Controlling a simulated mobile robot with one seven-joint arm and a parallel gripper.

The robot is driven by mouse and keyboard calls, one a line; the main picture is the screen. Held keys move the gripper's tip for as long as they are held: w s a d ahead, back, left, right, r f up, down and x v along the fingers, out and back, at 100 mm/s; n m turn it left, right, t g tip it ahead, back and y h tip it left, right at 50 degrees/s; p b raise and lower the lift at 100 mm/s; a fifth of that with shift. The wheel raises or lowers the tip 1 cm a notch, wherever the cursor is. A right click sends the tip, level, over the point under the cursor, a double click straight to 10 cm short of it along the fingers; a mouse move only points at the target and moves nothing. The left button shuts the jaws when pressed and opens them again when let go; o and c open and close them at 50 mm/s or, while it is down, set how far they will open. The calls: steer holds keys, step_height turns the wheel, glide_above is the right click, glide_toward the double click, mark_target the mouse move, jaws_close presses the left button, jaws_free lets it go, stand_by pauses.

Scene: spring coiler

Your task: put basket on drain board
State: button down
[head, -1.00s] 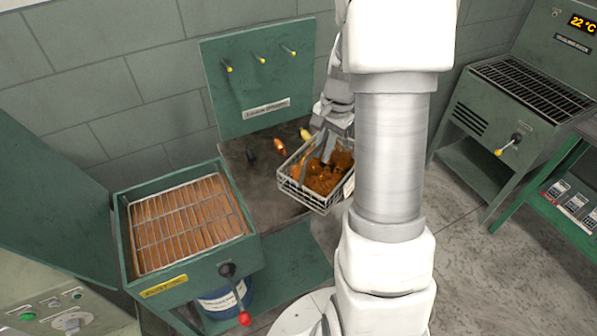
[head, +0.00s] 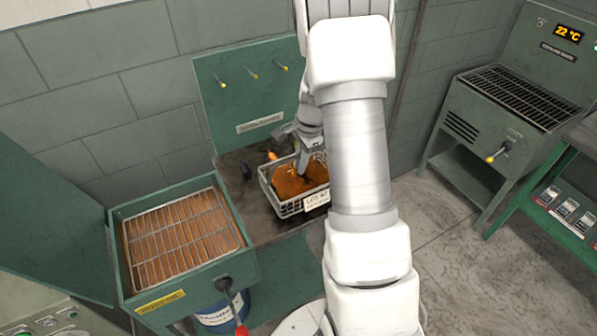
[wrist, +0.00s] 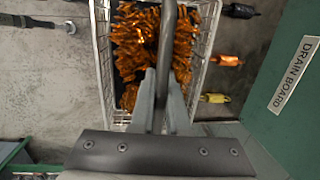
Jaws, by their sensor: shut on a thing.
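The wire basket (head: 290,210) holds orange-brown coils and bears a "LOT 47" tag. My gripper (wrist: 164,85) is shut on the bar of its handle; it also shows above the basket in the head view (head: 304,160). The basket looks level over the dark top of the drain board (head: 250,222), below the green back panel. The wrist view shows the "DRAIN BOARD" label (wrist: 293,75) on green at the right. I cannot tell whether the basket touches the surface or hangs just above it. My arm hides the basket's right end.
Small black (wrist: 240,10), orange (wrist: 228,60) and yellow (wrist: 215,98) items lie close beside the basket. A green bin with a wire rack (head: 185,240) stands at left. A grated unit reading 22 °C (head: 520,95) stands at right.

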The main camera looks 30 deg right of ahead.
steer(key=shift+w+a+f, duration=0.15)
steer(key=shift+w+f, duration=0.1)
steer(key=shift+f, duration=1.8)
steer(key=shift+f, duration=0.2)
steer(key=c, duration=0.9)
jaws_free()
steer(key=shift+s, duration=0.1)
